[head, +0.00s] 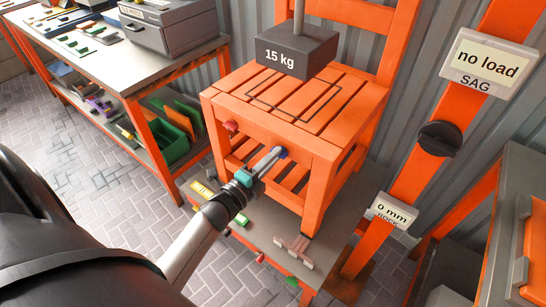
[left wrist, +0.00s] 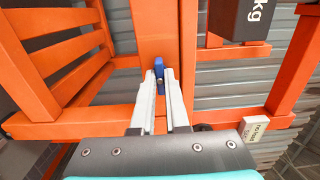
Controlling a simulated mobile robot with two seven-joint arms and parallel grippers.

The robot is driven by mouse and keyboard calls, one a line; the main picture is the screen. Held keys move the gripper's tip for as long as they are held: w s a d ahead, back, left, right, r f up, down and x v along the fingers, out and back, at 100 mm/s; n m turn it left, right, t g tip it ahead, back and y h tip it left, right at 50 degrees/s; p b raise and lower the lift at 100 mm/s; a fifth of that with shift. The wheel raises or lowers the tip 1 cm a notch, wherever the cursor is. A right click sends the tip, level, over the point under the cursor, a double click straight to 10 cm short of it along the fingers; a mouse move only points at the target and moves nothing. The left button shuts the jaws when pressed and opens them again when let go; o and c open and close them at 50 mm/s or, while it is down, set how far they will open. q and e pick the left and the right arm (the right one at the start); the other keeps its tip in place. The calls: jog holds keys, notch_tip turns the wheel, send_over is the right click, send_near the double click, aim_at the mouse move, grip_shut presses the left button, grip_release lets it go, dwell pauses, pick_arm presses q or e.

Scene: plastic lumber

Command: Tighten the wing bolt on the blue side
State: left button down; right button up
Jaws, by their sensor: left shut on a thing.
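An orange slatted chair (head: 300,115) stands on a grey platform. A blue wing bolt (head: 282,153) sits on the front of its frame near the right corner. A red wing bolt (head: 231,127) is on the same front rail, further left. My left gripper (head: 276,154) reaches in from the lower left and is shut on the blue wing bolt. In the left wrist view the blue bolt (left wrist: 159,74) stands between the two pale fingertips, against the orange frame. How far the bolt is screwed in cannot be seen. My right gripper is not in view.
A dark 15 kg block (head: 297,50) hangs on a rod above the seat. An orange post at the right carries a "no load SAG" sign (head: 488,63) and a "0 mm ROCK" sign (head: 393,213). A workbench (head: 140,65) stands at the left.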

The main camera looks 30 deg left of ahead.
pick_arm(q)
jog(key=c, duration=0.9)
grip_release()
jog(key=s, duration=1)
jog(key=s+a, duration=0.1)
jog(key=s, duration=0.4)
jog(key=shift+s+a+p, duration=0.1)
jog(key=shift+p, duration=0.2)
jog(key=shift+f, duration=0.1)
